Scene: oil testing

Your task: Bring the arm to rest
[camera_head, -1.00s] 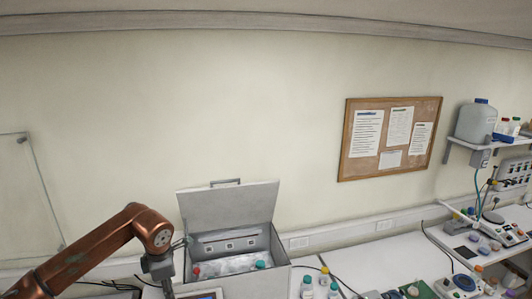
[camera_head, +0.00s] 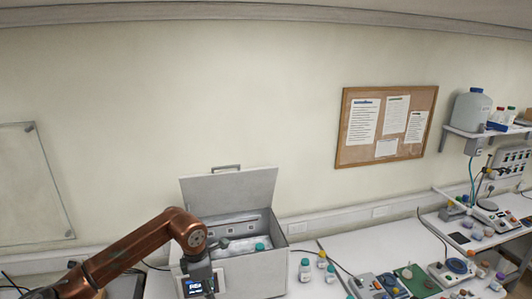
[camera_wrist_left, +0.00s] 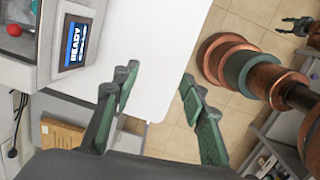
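My left arm (camera_head: 140,250) comes in from the left in the head view, its wrist in front of the left part of a grey box. Its fingertips are not clearly seen there. In the left wrist view my left gripper (camera_wrist_left: 158,90) is open, with two green fingers apart and nothing between them, above a white table surface (camera_wrist_left: 170,45). My right arm's copper links (camera_wrist_left: 240,68) show at the right of that view. A small dark gripper (camera_wrist_left: 294,26), seemingly my right one, shows at the top right with its fingers apart.
The grey box (camera_head: 255,275) has its lid (camera_head: 232,190) up and a teal-capped bottle (camera_head: 260,246) inside. Its screen (camera_wrist_left: 77,45) reads READY. Capped bottles (camera_head: 305,270) stand right of it. Other lab gear fills the right bench. A corkboard (camera_head: 345,150) hangs on the wall.

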